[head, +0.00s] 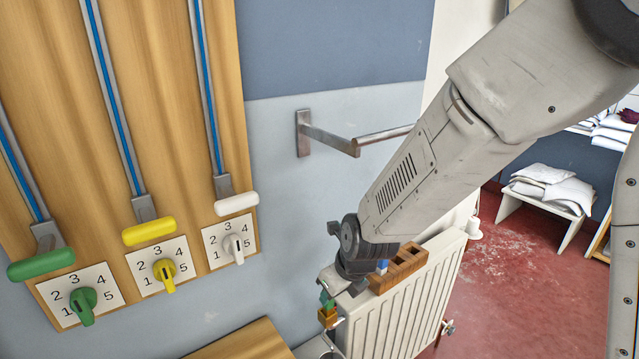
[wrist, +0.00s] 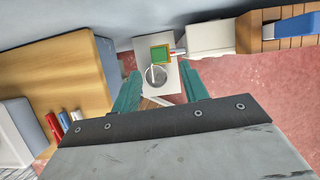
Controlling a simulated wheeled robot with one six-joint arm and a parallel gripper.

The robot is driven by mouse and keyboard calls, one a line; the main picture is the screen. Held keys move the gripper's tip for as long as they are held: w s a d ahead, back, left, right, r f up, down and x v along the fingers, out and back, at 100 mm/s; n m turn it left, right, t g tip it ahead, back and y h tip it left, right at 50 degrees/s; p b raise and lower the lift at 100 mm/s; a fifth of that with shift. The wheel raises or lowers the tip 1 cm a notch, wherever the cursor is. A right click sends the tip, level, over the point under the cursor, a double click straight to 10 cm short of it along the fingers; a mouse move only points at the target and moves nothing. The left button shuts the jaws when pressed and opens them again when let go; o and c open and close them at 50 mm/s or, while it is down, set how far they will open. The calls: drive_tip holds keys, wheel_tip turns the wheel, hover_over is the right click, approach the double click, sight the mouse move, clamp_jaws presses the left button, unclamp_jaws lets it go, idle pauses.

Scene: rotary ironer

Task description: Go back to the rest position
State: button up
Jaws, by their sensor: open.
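My gripper (head: 338,285) hangs at the end of my arm, pointing down beside the near end of the radiator. In the wrist view its two teal fingers stand apart with a gap between them (wrist: 160,90), and I see nothing held. Beyond the fingertips is a small green and yellow block-like part (wrist: 161,53). Below it in that view is a grey round piece (wrist: 156,75) on a pale plate. In the head view an orange-brown piece (head: 327,318) shows just below the fingertips; I cannot tell whether they touch.
A white radiator (head: 405,305) carries a brown slotted wooden holder (head: 408,262) close to my wrist. A metal bar bracket (head: 330,138) sticks out from the wall. A wooden panel holds green, yellow and white handles and knobs at left. A wooden surface (head: 245,345) lies below. Red floor is open at right.

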drive_tip(key=s+d+r+n+g+h, duration=0.1)
drive_tip(key=s+d+r+n, duration=0.9)
drive_tip(key=s+n, duration=0.2)
drive_tip(key=s+d+r+n+g+h, duration=0.1)
drive_tip(key=s+d+r+n, duration=0.9)
drive_tip(key=n, duration=0.6)
drive_tip(key=s+d, duration=0.1)
drive_tip(key=s, duration=0.1)
drive_tip(key=shift+s+d+n, duration=0.3)
drive_tip(key=shift+o, duration=0.2)
drive_tip(key=shift+r, duration=0.1)
